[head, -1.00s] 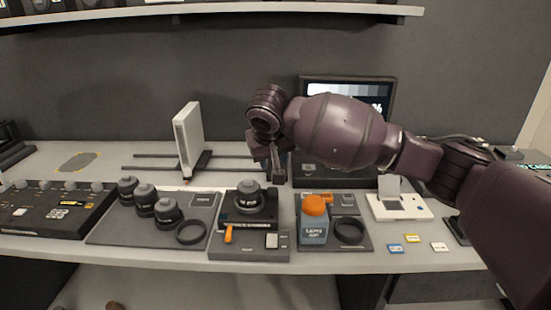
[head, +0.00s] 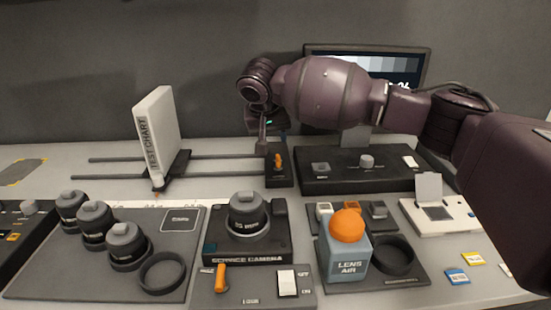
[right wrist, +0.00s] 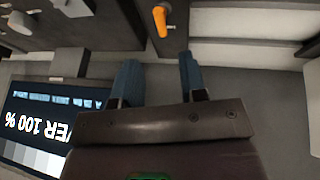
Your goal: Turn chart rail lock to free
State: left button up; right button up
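The chart rail lock is an orange lever (head: 278,161) on a small black block (head: 279,179) at the right end of two dark rails (head: 220,157). It stands nearly upright. My right gripper (head: 271,137) is just above and behind the lever in the head view, partly hidden by its own wrist. In the right wrist view my right gripper (right wrist: 158,62) has its two blue fingers apart with nothing between them. The orange lever (right wrist: 160,20) lies beyond the fingertips, roughly in line with the gap and apart from them. My left gripper is not in view.
A white test chart (head: 158,135) stands on the rails to the left. The service camera (head: 246,240) with another orange lever (head: 221,277) is in front. A black console (head: 350,182) and monitor (head: 420,65) are to the right. The orange-topped lens air bottle (head: 345,255) stands front right.

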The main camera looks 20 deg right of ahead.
aim_at(278, 158)
jog(key=b+x, duration=0.2)
jog(key=x, duration=0.6)
jog(key=shift+s+a, duration=0.1)
jog(key=shift+w+f+b, duration=0.25)
jog(key=shift+f+b, duration=0.05)
jog(key=shift+f, duration=0.1)
jog(key=shift+d, duration=0.25)
grip_shut()
